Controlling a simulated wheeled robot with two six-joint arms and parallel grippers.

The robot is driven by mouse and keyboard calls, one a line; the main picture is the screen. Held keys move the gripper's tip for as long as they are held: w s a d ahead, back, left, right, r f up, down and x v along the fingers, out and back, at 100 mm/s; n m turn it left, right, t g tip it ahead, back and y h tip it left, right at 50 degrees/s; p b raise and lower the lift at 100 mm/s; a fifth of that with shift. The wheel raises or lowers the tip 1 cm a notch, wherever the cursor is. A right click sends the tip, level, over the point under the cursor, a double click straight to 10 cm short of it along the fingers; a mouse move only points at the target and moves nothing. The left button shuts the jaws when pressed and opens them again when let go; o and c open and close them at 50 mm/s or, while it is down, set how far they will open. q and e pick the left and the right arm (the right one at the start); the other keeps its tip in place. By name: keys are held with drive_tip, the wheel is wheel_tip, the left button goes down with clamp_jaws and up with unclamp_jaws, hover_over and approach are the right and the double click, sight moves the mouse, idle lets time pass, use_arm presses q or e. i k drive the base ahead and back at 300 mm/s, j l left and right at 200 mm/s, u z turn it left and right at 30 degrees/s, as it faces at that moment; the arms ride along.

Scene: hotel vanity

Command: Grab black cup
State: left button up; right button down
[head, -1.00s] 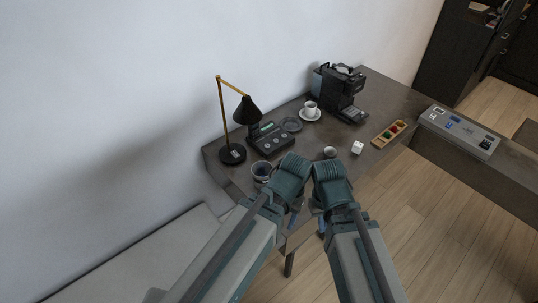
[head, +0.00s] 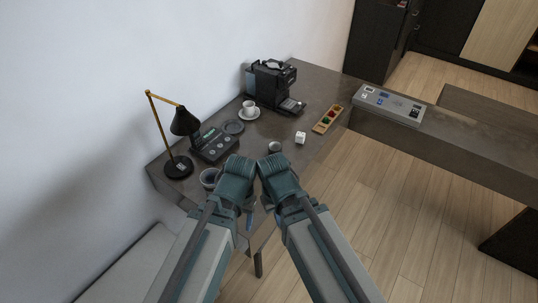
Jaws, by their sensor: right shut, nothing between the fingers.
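A dark cup (head: 209,178) with a pale rim stands at the near left of the desk, just left of my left arm. A small grey-black round cup (head: 274,148) stands beyond my wrists; I cannot tell which of these two is the black cup. My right gripper (head: 267,203) is shut and empty, pointing down near the desk's front edge, mostly hidden by its arm. My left gripper (head: 249,220) is partly hidden below its wrist, and its jaws cannot be made out. Neither gripper is seen touching a cup.
On the desk (head: 320,90) stand a black lamp (head: 185,122), a telephone (head: 214,145), a round dark dish (head: 234,127), a white cup (head: 249,107) on a saucer, a coffee machine (head: 271,85), a white die (head: 300,138), a wooden tray (head: 328,118) and a grey panel (head: 388,104).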

sight(274, 146)
drive_tip(key=l+u, duration=0.25)
drive_tip(key=l, duration=0.3)
drive_tip(key=l+u, duration=0.2)
drive_tip(key=l, duration=0.4)
drive_tip(key=l+u, duration=0.25)
drive_tip(key=l, duration=0.35)
drive_tip(key=l+u, duration=0.2)
drive_tip(key=l, duration=0.35)
drive_tip(key=k+l+u, duration=0.25)
drive_tip(key=l, duration=0.25)
drive_tip(key=i+l, duration=0.05)
